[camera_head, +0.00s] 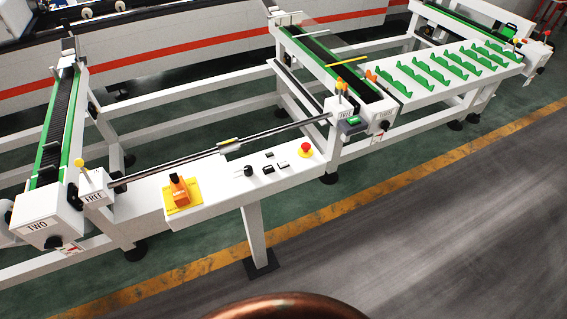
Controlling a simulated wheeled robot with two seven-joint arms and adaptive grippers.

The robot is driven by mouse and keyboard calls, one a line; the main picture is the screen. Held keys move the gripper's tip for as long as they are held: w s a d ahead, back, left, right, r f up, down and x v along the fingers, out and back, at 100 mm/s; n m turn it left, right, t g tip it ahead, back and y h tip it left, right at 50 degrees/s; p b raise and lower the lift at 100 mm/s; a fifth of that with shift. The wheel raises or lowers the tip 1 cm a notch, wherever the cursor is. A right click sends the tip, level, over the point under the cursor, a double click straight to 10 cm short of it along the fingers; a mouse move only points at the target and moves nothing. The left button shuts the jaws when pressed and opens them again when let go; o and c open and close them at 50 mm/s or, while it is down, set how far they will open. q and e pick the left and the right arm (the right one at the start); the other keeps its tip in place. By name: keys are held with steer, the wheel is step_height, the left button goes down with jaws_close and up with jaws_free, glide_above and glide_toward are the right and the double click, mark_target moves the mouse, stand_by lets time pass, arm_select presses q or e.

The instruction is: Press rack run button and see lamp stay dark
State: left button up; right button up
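The white control panel (213,190) of the loading rack stands on a post in the middle of the view. On it are a black knob (249,170), small dark and white buttons or switches (268,168), a red mushroom button (305,148) and an orange device (180,192) on a yellow plate. A green-topped part (353,121) sits on a dark block beside the right rail. I cannot tell which of these is the run button or the lamp, and no part looks clearly lit. Neither of my grippers is in view.
A belt rail (58,125) ends in a box marked TWO (42,228) at left. Small FREE boxes (95,187) with yellow-topped levers stand by the rails. A table with green holders (452,62) is at upper right. The grey floor (430,235) in front is clear.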

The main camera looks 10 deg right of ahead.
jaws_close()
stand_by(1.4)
